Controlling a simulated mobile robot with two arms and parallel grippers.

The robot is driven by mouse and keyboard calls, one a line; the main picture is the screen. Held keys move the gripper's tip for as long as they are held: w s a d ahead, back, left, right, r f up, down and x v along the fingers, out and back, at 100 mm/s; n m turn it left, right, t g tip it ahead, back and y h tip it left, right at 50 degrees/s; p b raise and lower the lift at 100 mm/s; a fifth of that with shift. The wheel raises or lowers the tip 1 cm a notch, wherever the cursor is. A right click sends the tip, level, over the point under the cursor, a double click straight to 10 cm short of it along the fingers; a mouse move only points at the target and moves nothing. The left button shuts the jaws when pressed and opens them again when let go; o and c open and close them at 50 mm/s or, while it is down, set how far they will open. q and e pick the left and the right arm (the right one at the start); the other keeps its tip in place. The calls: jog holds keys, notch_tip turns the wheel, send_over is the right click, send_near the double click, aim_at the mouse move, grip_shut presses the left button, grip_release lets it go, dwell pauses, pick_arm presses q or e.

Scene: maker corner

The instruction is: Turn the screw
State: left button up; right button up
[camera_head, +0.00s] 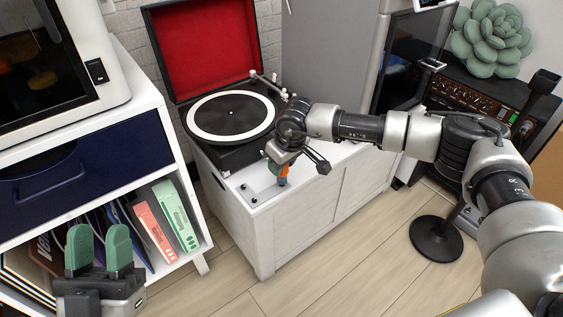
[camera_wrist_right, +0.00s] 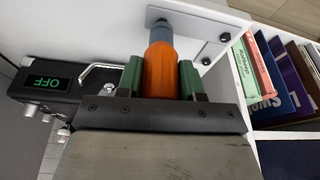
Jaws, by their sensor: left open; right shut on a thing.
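An orange screwdriver-like tool (camera_head: 284,170) with a grey-blue end stands roughly upright over a small light plate (camera_head: 262,194) on the white cabinet top. My right gripper (camera_head: 281,163) is shut on its handle. In the right wrist view, the orange handle (camera_wrist_right: 158,72) sits between the green fingers, and its grey-blue end (camera_wrist_right: 161,33) reaches the plate (camera_wrist_right: 207,38). Two screw heads show on the plate beside the tool; whatever is under its end is hidden. My left gripper (camera_head: 98,246) is open and empty, at the lower left before the shelf.
An open record player (camera_head: 235,150) with a red-lined lid stands on the white cabinet (camera_head: 300,215) behind the tool. A green "OFF" display (camera_wrist_right: 48,82) shows in the right wrist view. A black stand base (camera_head: 436,240) is at right.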

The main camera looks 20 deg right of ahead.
pick_arm(q)
jog(key=shift+s+r+t, duration=0.25)
jog(key=shift+s+t, duration=0.15)
jog(key=shift+t, duration=0.1)
pick_arm(e)
jog(key=shift+f, duration=0.15)
